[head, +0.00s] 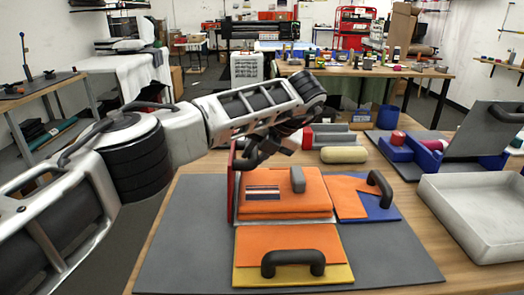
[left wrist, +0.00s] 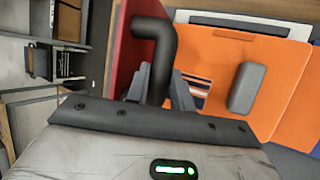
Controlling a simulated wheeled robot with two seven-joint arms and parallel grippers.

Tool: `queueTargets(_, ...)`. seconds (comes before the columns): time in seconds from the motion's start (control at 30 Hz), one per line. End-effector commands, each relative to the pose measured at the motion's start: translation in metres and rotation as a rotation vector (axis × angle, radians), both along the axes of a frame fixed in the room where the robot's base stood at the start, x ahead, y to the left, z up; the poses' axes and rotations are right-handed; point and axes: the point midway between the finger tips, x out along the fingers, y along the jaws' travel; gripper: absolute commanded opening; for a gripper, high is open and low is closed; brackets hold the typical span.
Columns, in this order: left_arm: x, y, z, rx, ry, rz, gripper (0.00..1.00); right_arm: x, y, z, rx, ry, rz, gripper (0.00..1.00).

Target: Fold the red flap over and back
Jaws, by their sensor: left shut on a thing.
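The red flap (head: 233,185) stands about upright, edge-on in the head view, along the left side of an orange panel (head: 310,193). In the left wrist view the red flap (left wrist: 122,50) is at the upper left, beside the orange panel (left wrist: 225,48). A black bent handle (left wrist: 155,50) is on the red flap. My left gripper (head: 262,152) is shut on this handle, and its grey fingers (left wrist: 158,88) lie on either side of it. The gripper and arm hide part of the flap's top in the head view. My right gripper is not in view.
An orange-and-yellow flap (head: 250,275) with a black handle lies in front, and an orange-and-blue flap (head: 390,212) lies right. All are on a grey mat (head: 180,235). A grey block (head: 297,179) sits on the orange panel. A white tray (head: 485,250) stands at the right.

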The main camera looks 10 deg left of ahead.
Motion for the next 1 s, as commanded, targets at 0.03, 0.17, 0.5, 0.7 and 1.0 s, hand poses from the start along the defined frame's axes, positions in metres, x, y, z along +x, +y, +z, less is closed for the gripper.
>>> queueTargets(0.03,-0.003,0.003,-0.008,0.009,0.022,0.012,0.00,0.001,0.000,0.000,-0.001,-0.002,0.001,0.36)
queueTargets(0.17,-0.003,0.004,-0.009,0.015,0.023,0.015,0.00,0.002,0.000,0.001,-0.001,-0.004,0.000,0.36)
queueTargets(0.5,-0.002,0.004,-0.009,0.014,0.022,0.015,0.34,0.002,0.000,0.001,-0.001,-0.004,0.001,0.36)
queueTargets(0.7,-0.002,0.003,-0.006,0.014,0.015,0.011,0.45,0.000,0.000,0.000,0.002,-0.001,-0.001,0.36)
queueTargets(1.0,-0.005,-0.006,0.008,0.012,0.008,0.007,0.45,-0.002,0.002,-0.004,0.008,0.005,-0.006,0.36)
